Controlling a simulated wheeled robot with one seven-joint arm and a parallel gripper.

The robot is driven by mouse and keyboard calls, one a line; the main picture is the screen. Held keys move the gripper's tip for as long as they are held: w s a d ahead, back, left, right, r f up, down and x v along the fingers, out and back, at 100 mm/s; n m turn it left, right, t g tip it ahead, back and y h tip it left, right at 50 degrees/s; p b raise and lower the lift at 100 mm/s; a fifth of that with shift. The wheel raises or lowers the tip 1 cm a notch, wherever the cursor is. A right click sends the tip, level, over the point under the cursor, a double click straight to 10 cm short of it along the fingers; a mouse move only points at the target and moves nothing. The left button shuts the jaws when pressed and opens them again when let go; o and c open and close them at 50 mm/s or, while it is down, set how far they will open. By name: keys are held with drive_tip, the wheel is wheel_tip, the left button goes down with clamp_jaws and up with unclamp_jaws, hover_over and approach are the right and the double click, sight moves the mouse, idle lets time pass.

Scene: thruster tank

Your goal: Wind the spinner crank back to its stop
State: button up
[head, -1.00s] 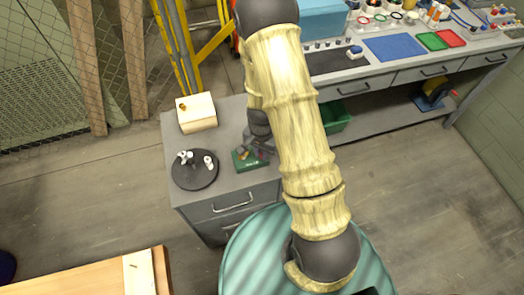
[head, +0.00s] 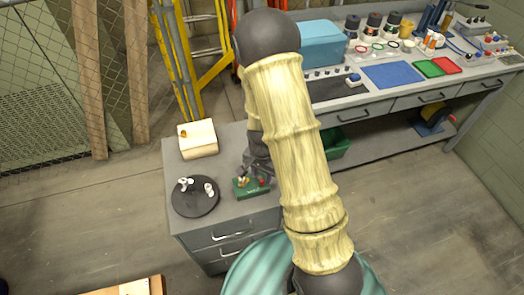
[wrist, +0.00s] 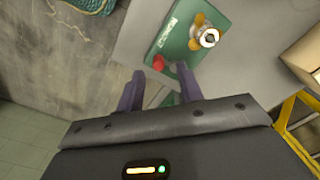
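A green box (head: 251,188) with a white label sits on the grey cabinet top in the head view. It also shows in the wrist view (wrist: 178,45). On it are a yellow-orange piece with a pale metallic ring-shaped hub (wrist: 207,36) and a red knob (wrist: 158,62). I cannot tell surely which part is the spinner crank. My gripper (wrist: 160,88) is open, its two dark fingers apart at the box's near edge, close to the red knob. Whether a finger touches anything is unclear. In the head view my gripper (head: 256,168) is partly hidden by my arm.
A black round tray (head: 195,205) with small white pieces and a pale wooden block (head: 198,138) stand left of the box. A workbench (head: 365,105) with a blue case (head: 322,42) and mats is at the right. The floor at the front left is mostly clear.

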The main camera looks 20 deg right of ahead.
sight(262, 181)
wheel_tip(262, 181, up, 15)
drive_tip(key=p, duration=0.1)
drive_tip(key=shift+s+f, duration=0.15)
drive_tip(key=shift+f, duration=0.05)
drive_tip(key=shift+a, duration=0.1)
idle(0.4)
drive_tip(key=s+r+n+t+p, duration=0.1)
drive_tip(key=s+r+n+t, duration=0.1)
drive_tip(key=s+r+n, duration=0.4)
drive_tip(key=s+n, duration=0.2)
drive_tip(key=n, duration=0.1)
drive_tip(key=shift+s+r+t, duration=0.3)
drive_tip(key=shift+r, duration=0.05)
idle(2.7)
